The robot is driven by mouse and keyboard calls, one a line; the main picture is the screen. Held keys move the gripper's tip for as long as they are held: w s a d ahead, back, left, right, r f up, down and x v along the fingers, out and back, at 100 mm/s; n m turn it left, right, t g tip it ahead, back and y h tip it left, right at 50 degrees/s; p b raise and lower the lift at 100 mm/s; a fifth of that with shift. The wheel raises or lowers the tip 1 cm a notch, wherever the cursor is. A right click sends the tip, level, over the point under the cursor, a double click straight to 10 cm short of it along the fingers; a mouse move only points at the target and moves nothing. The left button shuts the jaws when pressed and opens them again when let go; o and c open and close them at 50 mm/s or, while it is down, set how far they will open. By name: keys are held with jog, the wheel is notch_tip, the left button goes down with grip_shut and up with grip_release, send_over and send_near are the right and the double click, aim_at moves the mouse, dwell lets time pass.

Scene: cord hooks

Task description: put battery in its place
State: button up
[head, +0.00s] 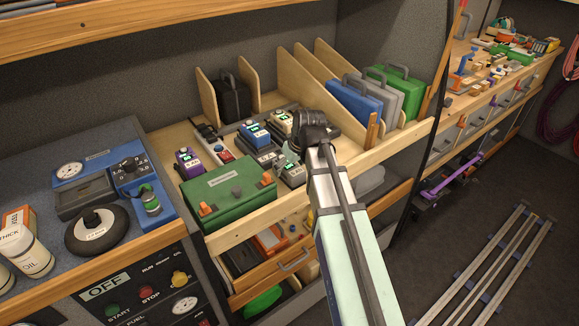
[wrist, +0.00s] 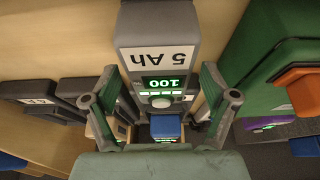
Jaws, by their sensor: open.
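Several batteries with lit green displays stand on dark chargers on the wooden shelf in the head view: a purple one (head: 188,162), a blue one (head: 255,133) and a pale one (head: 281,121). In the wrist view a grey block marked 5 Ah (wrist: 157,45), its display reading 100, lies between the fingers. I cannot tell whether they touch it. A small blue block (wrist: 166,127) shows below it. My gripper (wrist: 161,92) is open and empty. In the head view my gripper (head: 291,150) is low over the charger group, its fingers partly hidden by my arm.
A green case (head: 228,198) with orange latches stands in front of the chargers. A black case (head: 233,99) sits between wooden dividers behind. Blue (head: 352,102), grey and green cases stand in slots to the right. A drawer (head: 280,268) lies below the shelf.

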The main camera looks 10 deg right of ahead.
jog(key=b+v, duration=0.1)
jog(key=v, duration=1.1)
jog(key=shift+b, duration=0.3)
